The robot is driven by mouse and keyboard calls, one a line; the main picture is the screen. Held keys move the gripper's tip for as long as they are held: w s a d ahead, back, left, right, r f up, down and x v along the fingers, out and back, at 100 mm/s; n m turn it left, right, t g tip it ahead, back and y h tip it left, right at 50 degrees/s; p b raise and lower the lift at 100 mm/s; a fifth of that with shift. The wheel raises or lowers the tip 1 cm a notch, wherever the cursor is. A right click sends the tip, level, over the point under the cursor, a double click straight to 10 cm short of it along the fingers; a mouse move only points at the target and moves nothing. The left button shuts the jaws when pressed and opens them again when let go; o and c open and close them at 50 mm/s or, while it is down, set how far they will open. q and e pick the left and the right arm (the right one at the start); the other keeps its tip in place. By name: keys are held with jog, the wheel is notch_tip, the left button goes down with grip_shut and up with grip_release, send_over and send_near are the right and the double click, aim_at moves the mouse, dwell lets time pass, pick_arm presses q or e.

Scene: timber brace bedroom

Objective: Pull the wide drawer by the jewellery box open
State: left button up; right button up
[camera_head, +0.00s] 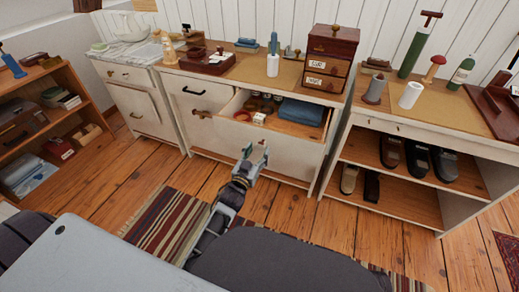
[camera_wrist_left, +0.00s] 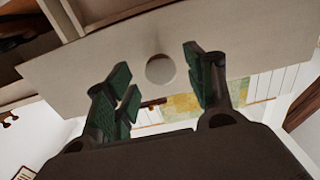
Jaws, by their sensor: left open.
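The wide drawer (camera_head: 290,146) is below the jewellery box (camera_head: 334,47) in the middle chest and stands pulled out. Its pale front and a round knob (camera_wrist_left: 160,69) show in the left wrist view. Inside it lie a folded blue cloth (camera_head: 301,112), a red ring and small jars. The jewellery box is reddish-brown, with labelled little drawers, on the chest top. My left gripper (camera_head: 256,152) is at the drawer's front. Its green-padded fingers (camera_wrist_left: 163,80) are open, one on each side of the knob; contact cannot be told. My right gripper is out of view.
A striped rug (camera_head: 172,222) lies on the plank floor before the chest. A shoe shelf (camera_head: 405,208) stands to the right, a low bookcase (camera_head: 48,122) to the left. Bottles and boxes crowd the tops.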

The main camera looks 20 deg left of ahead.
pick_arm(q)
jog(key=s, duration=0.8)
jog(key=shift+a, duration=0.15)
dwell(0.8)
